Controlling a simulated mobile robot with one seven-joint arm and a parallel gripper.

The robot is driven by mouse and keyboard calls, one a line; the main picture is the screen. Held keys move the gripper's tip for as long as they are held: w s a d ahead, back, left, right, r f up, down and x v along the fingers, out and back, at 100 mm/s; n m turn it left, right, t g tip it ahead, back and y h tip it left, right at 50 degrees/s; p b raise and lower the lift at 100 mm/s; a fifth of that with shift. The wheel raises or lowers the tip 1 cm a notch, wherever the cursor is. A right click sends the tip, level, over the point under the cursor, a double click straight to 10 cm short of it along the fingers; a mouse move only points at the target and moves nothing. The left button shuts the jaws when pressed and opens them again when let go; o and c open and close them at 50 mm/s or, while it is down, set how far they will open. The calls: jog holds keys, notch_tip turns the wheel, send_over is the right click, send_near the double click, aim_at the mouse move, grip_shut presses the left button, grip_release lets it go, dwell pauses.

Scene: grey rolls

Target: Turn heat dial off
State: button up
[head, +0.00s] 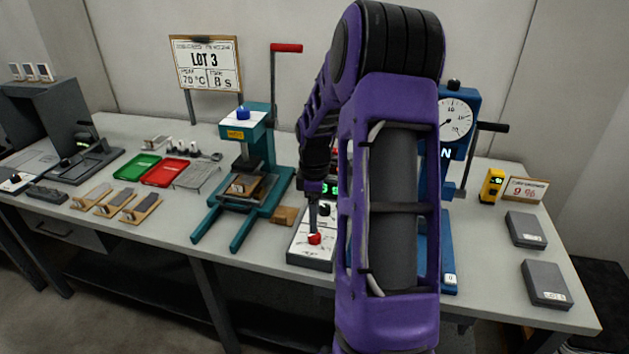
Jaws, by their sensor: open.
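A control box (301,250) with a light top stands at the table's front edge, right of the teal press. A red dial (314,239) sits on its top near the front. A small dark knob (325,210) is farther back, and a green lit display (330,189) is partly hidden by my arm. My gripper (313,224) points down just above the red dial, its fingers small and close to it. I cannot tell whether they touch it. The dial's markings are too small to read, and my purple arm hides the box's right side.
A teal press (262,150) stands left of the box, with a tan block (285,215) between. A blue press with a round gauge (458,118) stands behind my arm. Green (137,167) and red (165,172) trays lie left.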

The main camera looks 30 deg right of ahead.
notch_tip(320, 180, up, 12)
jog(key=shift+p, duration=0.3)
jog(key=shift+a, duration=0.1)
dwell(0.3)
